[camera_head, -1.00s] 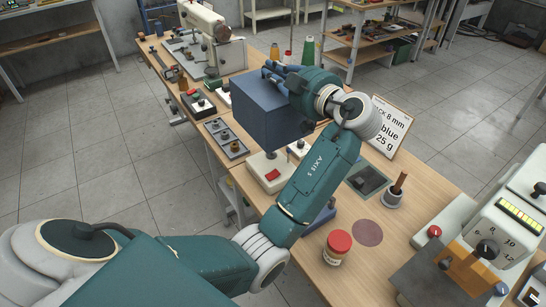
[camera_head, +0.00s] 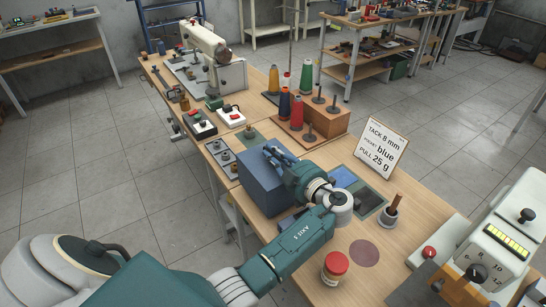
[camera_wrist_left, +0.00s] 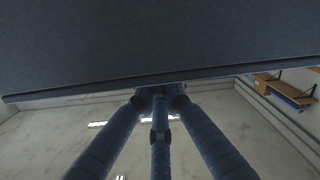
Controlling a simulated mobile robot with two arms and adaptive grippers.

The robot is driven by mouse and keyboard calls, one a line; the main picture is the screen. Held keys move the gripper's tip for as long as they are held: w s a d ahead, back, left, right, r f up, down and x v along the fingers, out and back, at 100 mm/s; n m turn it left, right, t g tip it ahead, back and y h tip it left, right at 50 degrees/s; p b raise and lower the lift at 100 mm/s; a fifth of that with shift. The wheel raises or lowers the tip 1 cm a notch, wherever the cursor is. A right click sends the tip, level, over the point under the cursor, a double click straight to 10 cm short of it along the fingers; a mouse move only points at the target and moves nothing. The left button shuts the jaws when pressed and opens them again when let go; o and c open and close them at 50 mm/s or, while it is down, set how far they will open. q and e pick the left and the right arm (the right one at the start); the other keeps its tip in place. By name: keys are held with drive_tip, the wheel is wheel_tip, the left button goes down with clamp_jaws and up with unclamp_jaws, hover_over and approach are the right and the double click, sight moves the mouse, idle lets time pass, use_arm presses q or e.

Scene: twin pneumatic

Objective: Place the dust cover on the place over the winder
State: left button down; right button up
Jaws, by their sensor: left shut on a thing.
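The dust cover is a blue box (camera_head: 263,181) over the near-middle left edge of the bench. My left gripper (camera_head: 279,156) is shut on it, with its blue fingers at the top edge. In the left wrist view the cover (camera_wrist_left: 160,45) fills the upper part as a dark panel, above the gripper's fingers (camera_wrist_left: 158,105). The winder is not visible; the cover stands over the spot where a white base with a red button showed earlier. I cannot tell whether the cover's lower edge touches the bench. My right gripper is not in view.
A thread-spool stand (camera_head: 310,128), a sign (camera_head: 381,144) and a blue pad (camera_head: 342,177) lie behind and right. A small tray of bobbins (camera_head: 222,158) is left of the cover. A red-lidded jar (camera_head: 335,266) stands in front. A sewing machine (camera_head: 218,62) is at the back.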

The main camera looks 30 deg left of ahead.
use_arm(q)
wheel_tip(320, 180, down, 2)
drive_tip(key=shift+w+f, duration=0.1)
drive_tip(key=shift+f, duration=0.2)
drive_tip(key=c, duration=1.9)
unclamp_jaws()
drive_tip(key=shift+o, duration=0.2)
